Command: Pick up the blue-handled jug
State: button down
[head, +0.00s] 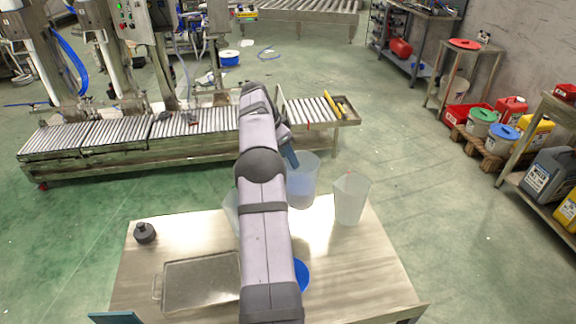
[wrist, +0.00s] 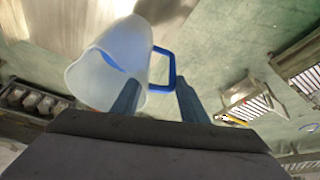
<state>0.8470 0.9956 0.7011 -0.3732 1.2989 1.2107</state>
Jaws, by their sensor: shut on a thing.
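The blue-handled jug (wrist: 112,62) is a pale translucent vessel, seen tilted in the wrist view, with its open mouth toward the lower left. Its blue handle (wrist: 172,68) reaches down between the two fingers of my gripper (wrist: 158,98), which is shut on it. In the head view the jug (head: 303,182) shows just right of my arm, at the far edge of the table. My gripper (head: 290,156) is beside its top, partly hidden by my arm. I cannot tell whether the jug's base touches the table.
A second clear jug (head: 351,200) with a red mark stands close on the right. Another pale vessel (head: 231,212) is mostly hidden by my arm. A metal tray (head: 200,282), a dark cap-like object (head: 145,232) and a blue round thing (head: 302,274) are on the table (head: 360,285). Its right front is clear.

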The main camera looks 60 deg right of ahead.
jog(key=shift+r+p, duration=0.6)
jog(key=shift+r, duration=2.65)
jog(key=shift+w+a, duration=0.1)
jog(key=shift+w, duration=0.05)
